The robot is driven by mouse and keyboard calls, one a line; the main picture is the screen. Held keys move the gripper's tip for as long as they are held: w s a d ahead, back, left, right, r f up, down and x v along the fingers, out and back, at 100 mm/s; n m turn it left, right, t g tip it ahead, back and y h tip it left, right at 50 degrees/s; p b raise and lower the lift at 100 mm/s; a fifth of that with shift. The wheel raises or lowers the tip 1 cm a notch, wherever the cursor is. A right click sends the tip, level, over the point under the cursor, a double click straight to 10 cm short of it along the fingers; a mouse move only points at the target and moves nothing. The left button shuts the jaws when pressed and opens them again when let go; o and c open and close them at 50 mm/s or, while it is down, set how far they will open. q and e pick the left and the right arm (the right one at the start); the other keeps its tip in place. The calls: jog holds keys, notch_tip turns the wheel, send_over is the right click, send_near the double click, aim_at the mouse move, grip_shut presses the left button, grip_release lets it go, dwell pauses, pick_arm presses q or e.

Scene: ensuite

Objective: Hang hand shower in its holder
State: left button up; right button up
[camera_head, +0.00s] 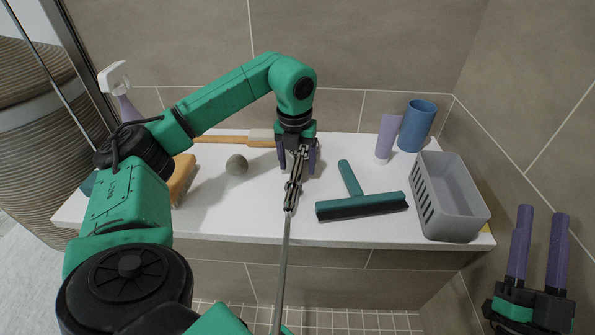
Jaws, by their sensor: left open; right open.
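My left gripper (297,165) is open, pointing down over the middle of the white ledge, with its two purple fingers spread. A jointed grey metal piece (293,188) shows between and just below its fingers. A thin grey rod or hose (284,265) runs from that piece down to the bottom edge of the picture. I cannot tell whether this belongs to the hand shower or its holder, or whether the fingers touch it. No shower head is clearly visible. My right gripper (540,245) is open and empty at the lower right, fingers pointing up.
The white ledge (240,212) holds a squeegee (362,205), grey basket (452,215), blue cup (417,125), lilac tube (386,138), grey stone (236,164), wooden-handled brush (222,139), tan block (182,178) and spray bottle (116,82). Tiled walls stand behind and right.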

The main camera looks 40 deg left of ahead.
pick_arm(q)
jog(key=shift+f, duration=0.65)
grip_shut()
pick_arm(e)
notch_tip(320, 180, up, 6)
jog(key=s+d+n+t+y, duration=0.1)
jog(key=t, duration=0.1)
jog(key=shift+s+r, duration=0.25)
jog(key=shift+s, duration=0.15)
pick_arm(q)
jog(key=shift+r, duration=0.1)
